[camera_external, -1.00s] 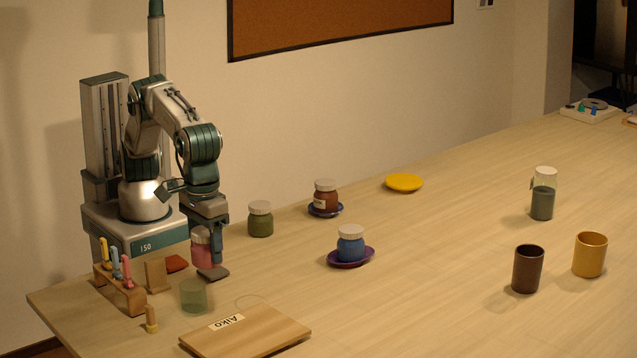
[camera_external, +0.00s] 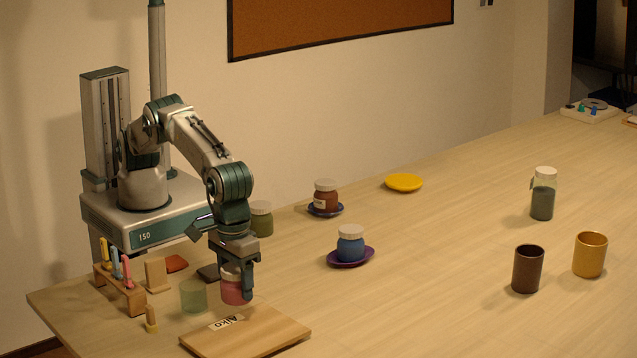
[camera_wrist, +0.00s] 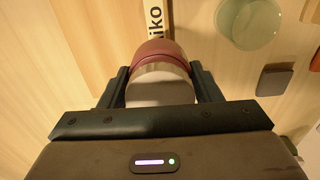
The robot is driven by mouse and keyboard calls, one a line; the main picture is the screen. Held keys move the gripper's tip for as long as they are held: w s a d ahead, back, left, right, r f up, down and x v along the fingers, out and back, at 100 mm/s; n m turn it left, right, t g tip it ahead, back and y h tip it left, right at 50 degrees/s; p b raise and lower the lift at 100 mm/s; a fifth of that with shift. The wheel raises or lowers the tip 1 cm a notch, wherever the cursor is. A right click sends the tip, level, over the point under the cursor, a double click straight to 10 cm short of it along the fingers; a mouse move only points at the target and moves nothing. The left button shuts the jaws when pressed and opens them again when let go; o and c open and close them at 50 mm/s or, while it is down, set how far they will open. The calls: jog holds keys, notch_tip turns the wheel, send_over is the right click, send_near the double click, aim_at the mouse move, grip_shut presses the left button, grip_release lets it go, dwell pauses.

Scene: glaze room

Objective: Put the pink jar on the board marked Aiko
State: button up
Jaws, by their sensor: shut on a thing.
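The pink jar (camera_external: 235,291) with a pale lid is between the fingers of my gripper (camera_external: 237,284), which is shut on it. In the external view it hangs upright just behind the board's far edge, apparently above the table. The wooden board marked Aiko (camera_external: 262,331) lies at the front of the table, its white label (camera_external: 226,322) on the far left corner. In the wrist view the jar (camera_wrist: 158,52) is held between both fingers, with part of the board's label (camera_wrist: 155,20) beyond it. The jar's underside is hidden.
A greenish glass (camera_external: 193,296) stands close left of the jar. A tool rack (camera_external: 130,297), a small wooden stub (camera_external: 151,320) and a dark grey block (camera_external: 208,272) are nearby. A blue jar (camera_external: 350,246) on a purple saucer stands right. The table right of the board is clear.

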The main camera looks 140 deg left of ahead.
aim_at(237, 298)
jog(key=shift+f+p, duration=0.45)
jog(key=shift+f, duration=1.5)
jog(key=shift+f, duration=0.15)
jog(key=o, duration=1.1)
